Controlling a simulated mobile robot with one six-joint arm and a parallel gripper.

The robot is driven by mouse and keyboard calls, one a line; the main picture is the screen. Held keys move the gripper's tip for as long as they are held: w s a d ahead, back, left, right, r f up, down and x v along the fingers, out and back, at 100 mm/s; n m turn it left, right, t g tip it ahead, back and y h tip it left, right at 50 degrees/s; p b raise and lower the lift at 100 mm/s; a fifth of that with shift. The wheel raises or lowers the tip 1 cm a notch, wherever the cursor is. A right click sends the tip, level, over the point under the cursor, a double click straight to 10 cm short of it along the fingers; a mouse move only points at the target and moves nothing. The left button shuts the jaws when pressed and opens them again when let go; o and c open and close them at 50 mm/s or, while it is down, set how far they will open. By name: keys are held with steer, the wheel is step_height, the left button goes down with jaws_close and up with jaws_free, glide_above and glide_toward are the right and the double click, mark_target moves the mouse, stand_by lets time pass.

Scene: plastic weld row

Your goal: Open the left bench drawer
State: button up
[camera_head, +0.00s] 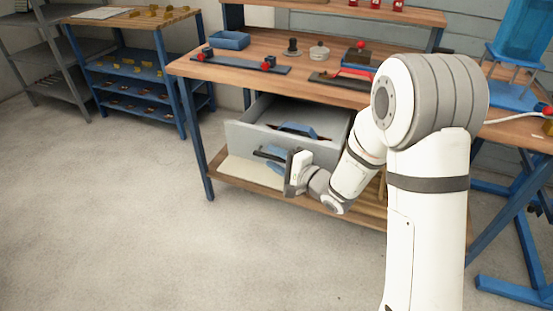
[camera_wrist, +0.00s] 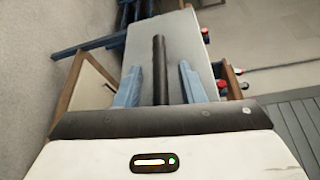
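The grey left bench drawer (camera_head: 252,138) stands pulled out from under the wooden bench top, its inside showing from above. Its grey front also shows in the wrist view (camera_wrist: 180,42). A dark bar handle (camera_wrist: 160,65) runs along that front. My gripper (camera_head: 268,156) is at the drawer front. In the wrist view its two blue fingers (camera_wrist: 161,84) stand on either side of the handle, with a gap on both sides. The gripper is open and holds nothing. Whether the fingertips touch the drawer front, I cannot tell.
A blue-handled item (camera_head: 298,129) lies in the drawer. The wooden bench (camera_head: 330,48) carries a blue tray (camera_head: 230,40) and several small parts. Its lower shelf (camera_head: 225,178) lies below the drawer. A blue rack (camera_head: 125,65) stands at left. The floor in front is clear.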

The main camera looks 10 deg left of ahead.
steer(key=p+v, duration=0.1)
steer(key=v, duration=0.6)
steer(key=shift+s+d+p, duration=0.15)
steer(key=shift+d+p, duration=0.1)
steer(key=shift+p, duration=0.1)
steer(key=shift+s+d, duration=0.1)
